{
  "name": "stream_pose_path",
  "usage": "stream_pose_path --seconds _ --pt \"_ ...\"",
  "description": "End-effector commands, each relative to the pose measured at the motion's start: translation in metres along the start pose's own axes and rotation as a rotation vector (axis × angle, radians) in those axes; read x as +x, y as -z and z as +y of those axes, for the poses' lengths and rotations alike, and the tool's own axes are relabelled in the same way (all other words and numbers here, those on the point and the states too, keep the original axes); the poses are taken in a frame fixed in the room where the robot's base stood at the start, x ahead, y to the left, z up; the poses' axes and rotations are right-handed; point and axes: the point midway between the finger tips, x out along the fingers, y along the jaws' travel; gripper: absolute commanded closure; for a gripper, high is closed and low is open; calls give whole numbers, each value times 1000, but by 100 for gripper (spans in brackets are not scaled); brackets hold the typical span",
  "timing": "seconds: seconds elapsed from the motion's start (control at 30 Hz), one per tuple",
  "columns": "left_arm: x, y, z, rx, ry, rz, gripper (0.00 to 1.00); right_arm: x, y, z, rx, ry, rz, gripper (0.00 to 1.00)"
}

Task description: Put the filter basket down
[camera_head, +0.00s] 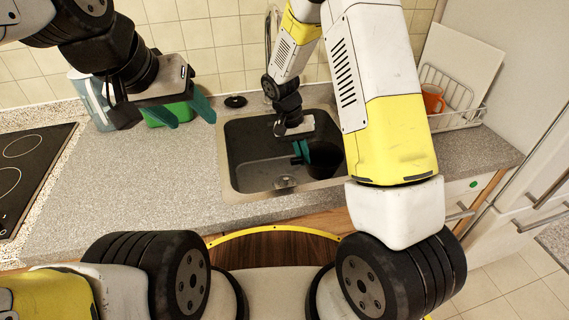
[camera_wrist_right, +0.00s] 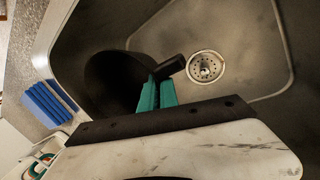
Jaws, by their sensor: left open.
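The filter basket (camera_head: 325,160) is a black round cup with a short handle. It is inside the sink (camera_head: 240,165), and the wrist view shows it (camera_wrist_right: 115,82) beside the drain. My right gripper (camera_head: 300,152) reaches down into the sink. In the wrist view its teal fingers (camera_wrist_right: 157,92) are close together at the basket's black handle and appear shut on it. Whether the basket touches the sink floor is hard to tell. My left gripper (camera_head: 183,112) is open and empty above the counter, left of the sink.
The sink drain (camera_wrist_right: 206,66) lies near the basket. A blue sponge (camera_wrist_right: 50,103) lies by the sink rim. A jug (camera_head: 90,98) and a green object (camera_head: 172,114) stand behind my left gripper. A rack with an orange mug (camera_head: 432,98) is right. The front-left counter (camera_head: 130,190) is clear.

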Motion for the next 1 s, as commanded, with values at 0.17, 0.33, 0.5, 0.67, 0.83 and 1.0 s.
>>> stream_pose_path --seconds 0.17,0.33,0.5,0.67,0.83,1.0 --pt "0 0 0 0 0 0 43 28 -2 -7 -2 0 -4 100" --pt "0 0 0 0 0 0 43 59 -2 -16 -2 1 -5 100" --pt "0 0 0 0 0 0 43 78 -1 -23 0 3 -2 100" --pt "0 0 0 0 0 0 43 90 0 -26 -2 2 -2 100" --pt "0 0 0 0 0 0 43 114 0 -33 -1 2 -4 100" --pt "0 0 0 0 0 0 43 116 0 -34 0 4 0 100"
